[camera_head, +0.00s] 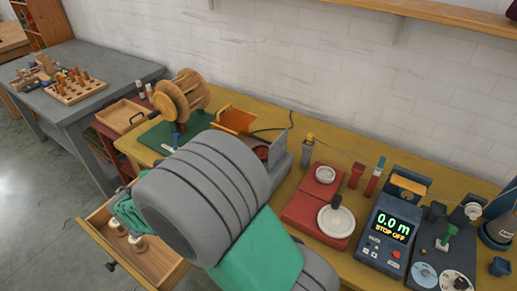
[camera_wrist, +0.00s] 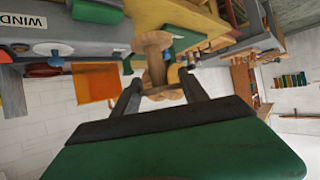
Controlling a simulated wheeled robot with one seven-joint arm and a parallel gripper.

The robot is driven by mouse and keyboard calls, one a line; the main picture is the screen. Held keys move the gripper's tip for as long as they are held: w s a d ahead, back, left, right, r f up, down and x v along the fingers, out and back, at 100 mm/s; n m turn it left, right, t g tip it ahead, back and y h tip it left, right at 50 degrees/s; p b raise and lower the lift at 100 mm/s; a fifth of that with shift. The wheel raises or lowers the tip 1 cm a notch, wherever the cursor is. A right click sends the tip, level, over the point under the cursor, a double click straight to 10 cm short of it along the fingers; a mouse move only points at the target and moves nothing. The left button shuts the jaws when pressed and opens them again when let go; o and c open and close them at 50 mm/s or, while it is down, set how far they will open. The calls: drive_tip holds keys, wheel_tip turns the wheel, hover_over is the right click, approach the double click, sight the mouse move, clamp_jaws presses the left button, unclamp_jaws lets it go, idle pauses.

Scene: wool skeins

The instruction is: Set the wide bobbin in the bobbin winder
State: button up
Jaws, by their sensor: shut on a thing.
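In the wrist view, my gripper (camera_wrist: 160,84) is shut on a pale wooden bobbin (camera_wrist: 155,66). Its two dark fingers stand on either side of the bobbin, which has a flange at each end and a narrower core. In the head view my own arm hides the gripper. Several wooden discs (camera_head: 180,95) show there beyond the arm, above a green mat; I cannot tell whether the held bobbin is among them. A grey machine with a sign reading "WIND" (camera_wrist: 56,50), apparently the bobbin winder, shows at the left of the wrist view. The grip contact is small and partly hidden.
An orange tray (camera_head: 235,119) stands beside the green mat (camera_head: 160,139). A red scale (camera_head: 318,215) and a meter reading "0.0 m" (camera_head: 388,228) stand to the right. An open drawer (camera_head: 165,262) juts out at the front. A grey table (camera_head: 80,110) with a peg board is at the left.

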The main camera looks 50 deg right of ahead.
drive_tip(key=s+d+r+m+g+h+p, duration=0.1)
drive_tip(key=s+d+r+m+g, duration=0.15)
drive_tip(key=d, duration=0.65)
drive_tip(key=s+d+r+m+g+h+p, duration=0.1)
drive_tip(key=s+d+r+m+g+p, duration=0.15)
drive_tip(key=d, duration=0.55)
drive_tip(key=s+d+r+m+g+h+p, duration=0.1)
drive_tip(key=s+d+r+m+h, duration=0.15)
drive_tip(key=d, duration=0.65)
drive_tip(key=s+d+f+g, duration=0.2)
drive_tip(key=s+d, duration=0.3)
drive_tip(key=shift+m+y, duration=0.35)
drive_tip(key=f+p, duration=0.1)
drive_tip(key=f, duration=0.5)
drive_tip(key=f+p, duration=0.1)
drive_tip(key=f, duration=0.3)
drive_tip(key=shift+w+d+p, duration=0.1)
drive_tip(key=shift+w+p, duration=0.15)
drive_tip(key=shift+p, duration=0.05)
drive_tip(key=shift+f+b, duration=0.15)
drive_tip(key=shift+b, duration=0.15)
drive_tip(key=o, duration=1.3)
drive_tip(key=shift+o, duration=0.2)
